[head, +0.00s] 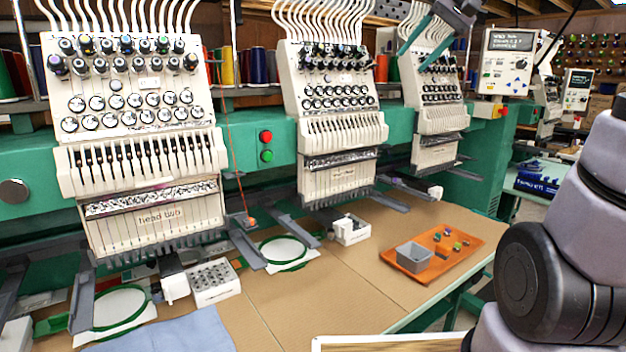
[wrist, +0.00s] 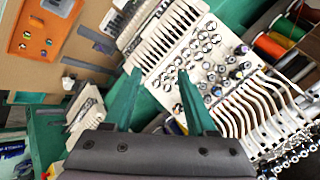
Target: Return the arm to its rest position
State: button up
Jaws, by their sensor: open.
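My gripper (head: 418,32) shows at the top of the head view, in front of the upper part of the rightmost embroidery head. In the wrist view my gripper (wrist: 158,72) has its two green fingers spread wide apart with nothing between them. Behind the fingers is a white embroidery head (wrist: 190,60) with rows of round knobs. My arm's large grey links fill the right side of the head view, and the links between them and the gripper are partly out of frame.
Three white embroidery heads (head: 133,150) stand along a green machine beam. An orange tray (head: 464,262) with a grey bin (head: 414,257) and small coloured pieces lies on the brown table. A control panel (head: 505,62) stands right of the gripper. The table's front middle is clear.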

jog(key=s+f+h, duration=0.2)
jog(key=s+f, duration=0.4)
jog(key=s, duration=0.3)
jog(key=s+d+f+t+h, duration=0.1)
jog(key=s+f, duration=0.5)
jog(key=s, duration=0.2)
jog(key=shift+s+d+m+h, duration=0.25)
jog(key=shift+s+m+h, duration=0.15)
